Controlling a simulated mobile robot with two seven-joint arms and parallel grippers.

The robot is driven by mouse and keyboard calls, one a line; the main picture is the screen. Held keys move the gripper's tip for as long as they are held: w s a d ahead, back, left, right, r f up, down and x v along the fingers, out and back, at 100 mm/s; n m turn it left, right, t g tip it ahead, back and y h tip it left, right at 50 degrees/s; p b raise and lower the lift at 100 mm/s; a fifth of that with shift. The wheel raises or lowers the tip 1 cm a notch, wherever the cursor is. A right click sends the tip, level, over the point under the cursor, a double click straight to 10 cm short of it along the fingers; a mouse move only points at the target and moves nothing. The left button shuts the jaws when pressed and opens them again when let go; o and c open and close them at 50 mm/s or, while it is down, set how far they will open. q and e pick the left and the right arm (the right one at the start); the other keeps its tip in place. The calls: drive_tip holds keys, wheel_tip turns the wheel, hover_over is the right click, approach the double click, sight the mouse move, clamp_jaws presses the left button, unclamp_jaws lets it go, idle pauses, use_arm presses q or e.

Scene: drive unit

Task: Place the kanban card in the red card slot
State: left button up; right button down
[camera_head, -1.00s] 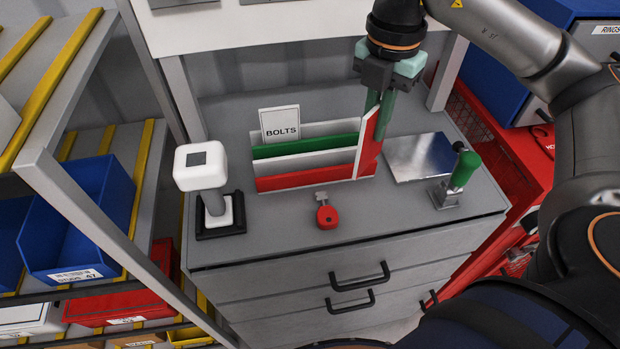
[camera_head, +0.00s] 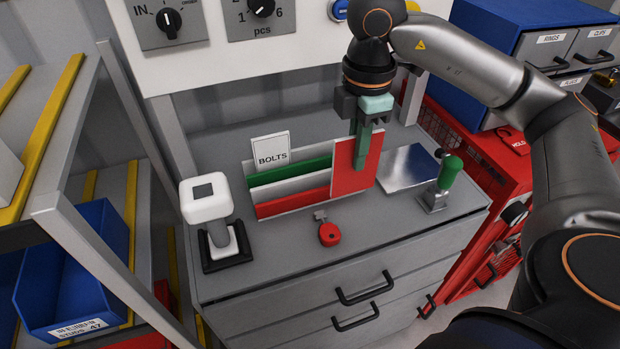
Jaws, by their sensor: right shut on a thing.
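My right gripper (camera_head: 361,160) is shut on a red kanban card (camera_head: 343,177) and holds it upright, red face toward me. The card is at the right end of the card rack, overlapping it in the picture. I cannot tell whether the card touches the rack. The rack has a red card slot (camera_head: 290,204) at the front, a white divider behind it, then a green slot (camera_head: 290,169) and a white back. A white card marked BOLTS (camera_head: 271,151) stands at the rack's back left. My left gripper is not in view.
A white-headed device (camera_head: 207,205) on a black base stands left of the rack. A small red tag or key (camera_head: 329,233) lies in front. A metal plate (camera_head: 407,168) and a green-handled clamp (camera_head: 447,176) are at right.

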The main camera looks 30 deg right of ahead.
drive_tip(key=w+f+p, duration=0.1)
drive_tip(key=w+f, duration=0.2)
drive_tip(key=f, duration=0.1)
drive_tip(key=w+a+f+p, duration=0.1)
drive_tip(key=w+f, duration=0.3)
drive_tip(key=w+f+p, duration=0.1)
drive_tip(key=w+f, duration=0.3)
drive_tip(key=shift+w+a, duration=0.15)
drive_tip(key=shift+w, duration=0.05)
drive_tip(key=shift+f, duration=0.15)
drive_tip(key=c, duration=1)
unclamp_jaws()
